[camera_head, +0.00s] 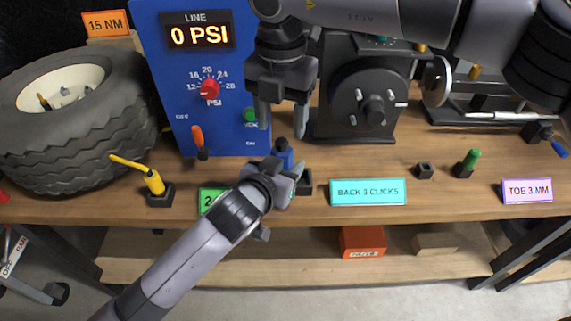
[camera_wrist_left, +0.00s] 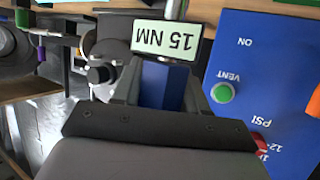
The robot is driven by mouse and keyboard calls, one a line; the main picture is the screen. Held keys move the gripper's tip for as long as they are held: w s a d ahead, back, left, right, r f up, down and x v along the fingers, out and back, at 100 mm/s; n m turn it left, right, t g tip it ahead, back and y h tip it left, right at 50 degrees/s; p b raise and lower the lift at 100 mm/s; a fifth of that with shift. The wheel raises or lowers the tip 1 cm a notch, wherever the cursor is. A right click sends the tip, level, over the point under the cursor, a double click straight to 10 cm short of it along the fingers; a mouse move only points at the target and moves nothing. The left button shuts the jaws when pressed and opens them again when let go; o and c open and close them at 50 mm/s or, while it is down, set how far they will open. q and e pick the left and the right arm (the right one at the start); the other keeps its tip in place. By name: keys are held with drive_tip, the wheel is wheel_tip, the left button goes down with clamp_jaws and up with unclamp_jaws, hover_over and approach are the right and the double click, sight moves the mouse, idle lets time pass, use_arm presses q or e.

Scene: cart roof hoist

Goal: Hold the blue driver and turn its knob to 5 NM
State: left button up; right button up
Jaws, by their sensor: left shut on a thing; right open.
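The blue driver (camera_head: 284,154) stands near the front middle of the bench, with a dark knob (camera_head: 282,143) at its top. My left gripper (camera_head: 287,170) is shut on the driver from the front. In the left wrist view the driver's blue body (camera_wrist_left: 161,84) sits between the fingers. A pale label (camera_wrist_left: 166,41) reading 15 NM, upside down, shows just beyond it. My right gripper (camera_head: 283,118) is open, pointing down above the knob, with a small gap between them. Much of the driver's lower part is hidden by my left gripper.
A blue panel (camera_head: 173,75) with a 0 PSI display stands behind at the left. A tire (camera_head: 105,140) lies left. A black machine (camera_head: 330,110) stands behind right.

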sight(282, 141)
use_arm(q)
drive_tip(key=shift+f, duration=0.1)
use_arm(e)
drive_tip(key=shift+f, duration=1.85)
drive_tip(key=shift+r, duration=0.1)
drive_tip(key=shift+r, duration=1.4)
